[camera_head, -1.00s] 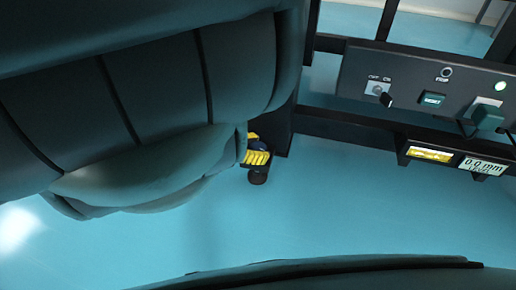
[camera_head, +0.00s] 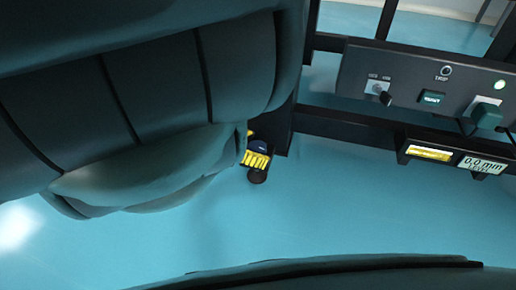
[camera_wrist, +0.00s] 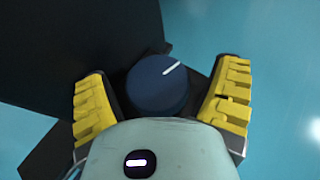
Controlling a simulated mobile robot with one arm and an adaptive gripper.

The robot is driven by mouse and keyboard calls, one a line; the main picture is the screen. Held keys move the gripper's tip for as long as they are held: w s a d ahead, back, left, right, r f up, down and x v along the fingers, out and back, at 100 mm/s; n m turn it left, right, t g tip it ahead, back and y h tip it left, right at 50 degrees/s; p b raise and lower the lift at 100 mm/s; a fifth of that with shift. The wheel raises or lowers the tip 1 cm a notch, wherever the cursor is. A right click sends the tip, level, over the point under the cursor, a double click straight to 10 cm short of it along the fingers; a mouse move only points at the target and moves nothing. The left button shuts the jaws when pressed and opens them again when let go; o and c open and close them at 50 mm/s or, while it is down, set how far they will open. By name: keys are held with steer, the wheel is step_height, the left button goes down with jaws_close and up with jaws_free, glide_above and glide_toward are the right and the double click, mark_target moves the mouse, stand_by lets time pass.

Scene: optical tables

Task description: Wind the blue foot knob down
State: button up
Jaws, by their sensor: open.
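The blue foot knob (camera_wrist: 158,85) is a dark blue round cap with a white line on its top, pointing up and right in the wrist view. My gripper (camera_wrist: 162,100) is open, with one yellow-padded finger on each side of the knob. A gap shows on the right; the left finger is closer to the knob, and I cannot tell if it touches. In the head view, a small part of the blue knob (camera_head: 259,146) shows beside a yellow finger pad of my gripper (camera_head: 256,160); my arm hides much of the rest.
A dark table leg (camera_head: 272,125) stands by the knob. A control panel (camera_head: 420,88) with a key switch, buttons and a lit green lamp is at upper right. Below it are a yellow level vial (camera_head: 429,153) and a display (camera_head: 483,165) reading 0.0 mm. The blue floor is clear.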

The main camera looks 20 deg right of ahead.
steer(key=shift+r, duration=0.15)
steer(key=shift+w+r+n+t+p, duration=0.1)
steer(key=shift+r+n+t+p, duration=0.1)
steer(key=shift+n+t+p, duration=0.8)
steer(key=shift+w+f+t+p, duration=0.15)
steer(key=shift+t+p, duration=0.15)
steer(key=shift+p, duration=0.2)
steer(key=shift+s+f+y, duration=0.15)
steer(key=shift+s+y, duration=0.05)
steer(key=shift+y, duration=0.1)
